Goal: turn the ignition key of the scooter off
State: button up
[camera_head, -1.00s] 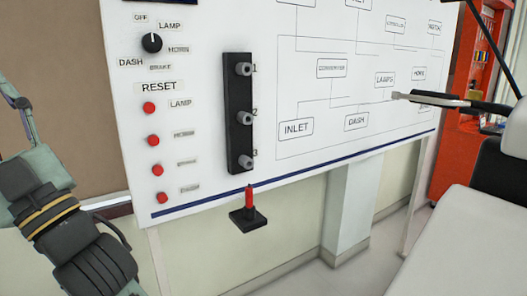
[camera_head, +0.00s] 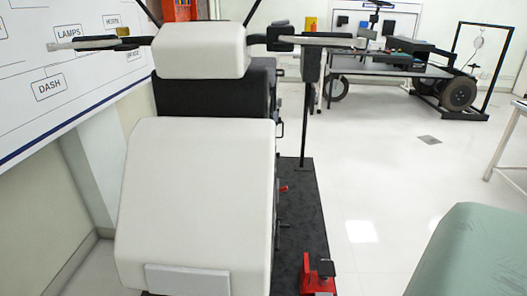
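The scooter (camera_head: 195,195) stands close in front of me on the left, with a large white body panel and a white head section (camera_head: 200,50) above it. Handlebars (camera_head: 305,41) reach out to both sides of the head. I cannot make out the ignition key in this view. My gripper is not in view.
A dark base plate (camera_head: 300,225) lies on the floor right of the scooter, with a red fixture (camera_head: 318,272) at its near end. The white diagram board (camera_head: 60,50) is at left. A wheeled chassis rig (camera_head: 420,65) stands behind.

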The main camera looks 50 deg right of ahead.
aim_at(274, 116)
jog(key=k+l+z, duration=0.15)
jog(key=l, duration=0.25)
jog(key=k+l+z, duration=0.2)
jog(key=l, duration=0.25)
jog(key=l+z, duration=0.15)
jog(key=l, duration=0.25)
jog(key=k+l+z, duration=0.2)
jog(key=l, duration=0.3)
jog(key=i+j, duration=0.05)
